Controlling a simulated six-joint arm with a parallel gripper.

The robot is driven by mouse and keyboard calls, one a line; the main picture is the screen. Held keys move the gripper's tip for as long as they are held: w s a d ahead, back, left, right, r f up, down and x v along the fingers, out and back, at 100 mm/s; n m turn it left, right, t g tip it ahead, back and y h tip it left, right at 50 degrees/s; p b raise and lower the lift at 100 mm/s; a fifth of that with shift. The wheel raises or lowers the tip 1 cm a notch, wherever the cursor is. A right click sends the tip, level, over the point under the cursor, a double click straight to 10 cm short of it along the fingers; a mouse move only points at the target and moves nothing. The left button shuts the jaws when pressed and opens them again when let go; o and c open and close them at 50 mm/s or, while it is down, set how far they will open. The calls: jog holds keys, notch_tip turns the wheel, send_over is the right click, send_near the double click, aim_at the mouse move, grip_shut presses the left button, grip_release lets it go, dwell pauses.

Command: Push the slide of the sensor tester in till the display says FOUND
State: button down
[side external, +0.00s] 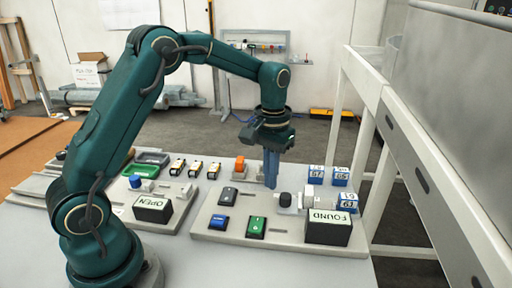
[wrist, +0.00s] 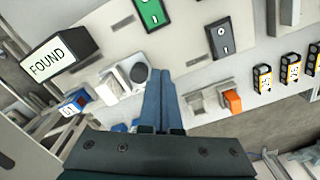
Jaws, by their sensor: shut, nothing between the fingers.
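The display (side external: 328,226) of the sensor tester stands at the front right of its grey panel (side external: 222,236) and reads FOUND; it also shows in the wrist view (wrist: 60,55), with the same word. My gripper (side external: 270,184) points down, fingers shut and empty, just left of the knob. In the wrist view the fingertips (wrist: 160,74) are beside the knob; I cannot tell whether they touch it.
Blue numbered blocks (side external: 341,177) stand at the panel's right end. An orange part (side external: 240,163) is behind my gripper. A second panel at left has a display (side external: 152,209) reading OPEN. A white frame (side external: 365,135) stands right.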

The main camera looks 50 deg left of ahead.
jog(key=shift+r, duration=2.05)
jog(key=s+d+r+m+t, duration=0.1)
jog(key=s+d+r+t, duration=0.2)
jog(key=s+r, duration=0.5)
jog(key=s+d+f+m+t, duration=0.1)
jog(key=s+f+m+t, duration=0.1)
jog(key=s, duration=0.7)
jog(key=shift+s+f+t, duration=0.25)
jog(key=shift+f+t, duration=0.05)
jog(key=shift+f, duration=0.6)
jog(key=shift+d, duration=0.1)
